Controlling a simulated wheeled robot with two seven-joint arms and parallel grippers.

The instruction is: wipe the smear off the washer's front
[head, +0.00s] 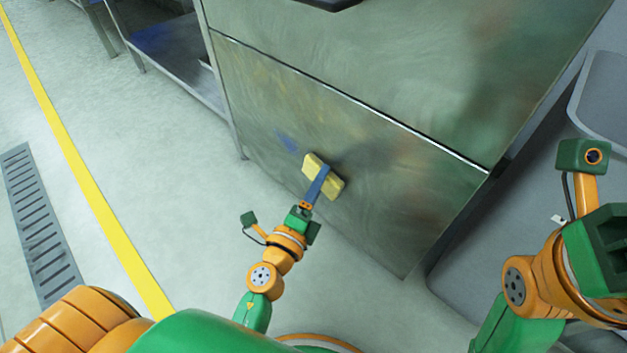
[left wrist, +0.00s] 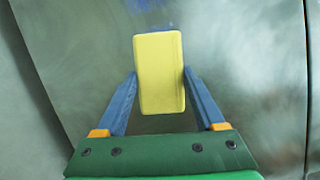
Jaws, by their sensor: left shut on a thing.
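A yellow sponge (head: 312,164) is held in my left gripper (head: 320,180), whose blue fingers are shut on its sides. In the left wrist view the sponge (left wrist: 160,72) stands lengthwise between the fingers, against or very close to the metal front; contact is hard to tell. The washer's front (head: 400,190) is a large brushed-metal panel. A blue smear (head: 287,142) shows on it, just up and left of the sponge. A faint bluish trace of the smear also shows above the sponge in the left wrist view. My right gripper (head: 611,240) is partly in view at the right edge; its fingers are not clear.
A metal table with a lower shelf (head: 175,45) stands left of the washer. A grey rounded unit (head: 480,250) stands to its right. The floor at left is open, with a yellow line (head: 85,180) and a drain grate (head: 40,235). A dark seam crosses the washer above the smear.

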